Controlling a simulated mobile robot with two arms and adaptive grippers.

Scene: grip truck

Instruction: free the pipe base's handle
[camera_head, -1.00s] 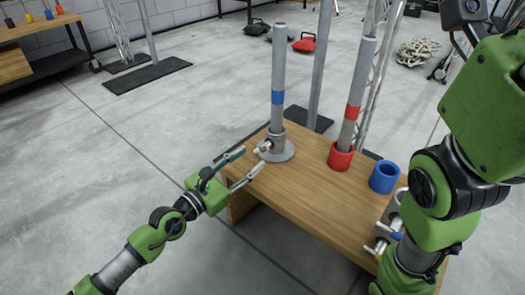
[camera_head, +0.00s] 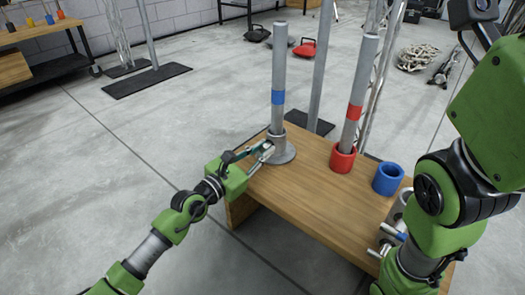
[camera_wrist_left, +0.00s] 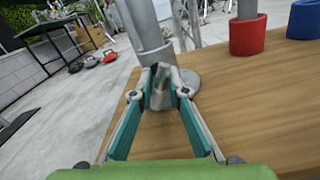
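The grey pipe base (camera_head: 282,153) stands on the wooden table and holds an upright grey pipe (camera_head: 279,70) with a blue band. Its short handle (camera_wrist_left: 159,92) sticks out toward my left gripper (camera_head: 268,150). In the left wrist view, the fingertips of that gripper (camera_wrist_left: 163,78) stand on both sides of the handle and appear closed against it. At the right, my right arm hides most of its gripper; its finger state is unclear.
A red holder (camera_head: 342,158) bears a leaning grey pipe with a red band (camera_head: 361,85). An empty blue holder (camera_head: 387,179) stands to its right. The wooden table (camera_head: 310,203) is clear at its front middle. A metal post rises behind it.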

